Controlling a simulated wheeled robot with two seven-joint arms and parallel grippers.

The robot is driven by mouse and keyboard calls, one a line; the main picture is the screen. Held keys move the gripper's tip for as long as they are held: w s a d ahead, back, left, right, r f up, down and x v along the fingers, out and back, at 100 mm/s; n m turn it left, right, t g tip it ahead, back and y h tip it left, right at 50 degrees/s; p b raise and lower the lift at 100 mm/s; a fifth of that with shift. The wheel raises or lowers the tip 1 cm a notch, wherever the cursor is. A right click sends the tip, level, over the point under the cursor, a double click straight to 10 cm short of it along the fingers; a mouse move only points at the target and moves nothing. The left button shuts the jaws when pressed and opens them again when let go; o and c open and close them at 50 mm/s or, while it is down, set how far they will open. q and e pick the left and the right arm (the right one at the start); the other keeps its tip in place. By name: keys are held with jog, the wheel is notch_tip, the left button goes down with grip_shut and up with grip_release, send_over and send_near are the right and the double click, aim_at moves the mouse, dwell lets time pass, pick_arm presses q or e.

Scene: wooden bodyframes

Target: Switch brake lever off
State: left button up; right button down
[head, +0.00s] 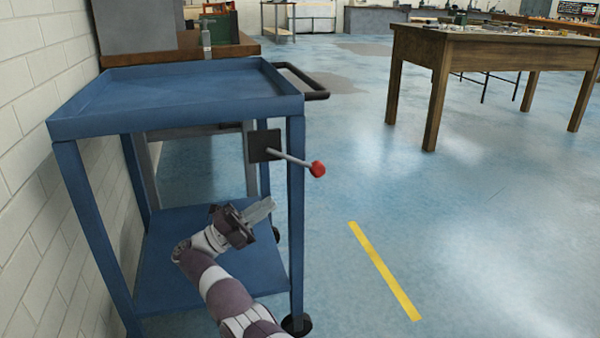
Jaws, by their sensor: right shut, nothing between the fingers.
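The brake lever (297,160) is a thin grey rod with a red knob (318,169) at its end. It comes out of a dark square plate (264,146) by the right front leg of the blue cart (75,128). The rod points right and slightly down. My right gripper (262,209) is below and left of the lever, apart from it. Its fingers are shut together and empty, pointing up and right. My left gripper is not in view.
The cart has an empty top tray, a lower shelf (165,262) and a dark handle (312,82) at its right. A white brick wall (30,110) is close on the left. A wooden table (440,50) stands at the back right. The floor right of the cart is clear.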

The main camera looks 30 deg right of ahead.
aim_at(301, 183)
jog(key=x, duration=0.9)
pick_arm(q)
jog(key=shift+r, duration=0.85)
pick_arm(e)
jog(key=shift+s+d+r, duration=0.1)
jog(key=shift+d+r, duration=0.2)
jog(key=shift+d, duration=0.05)
jog(key=shift+d, duration=0.1)
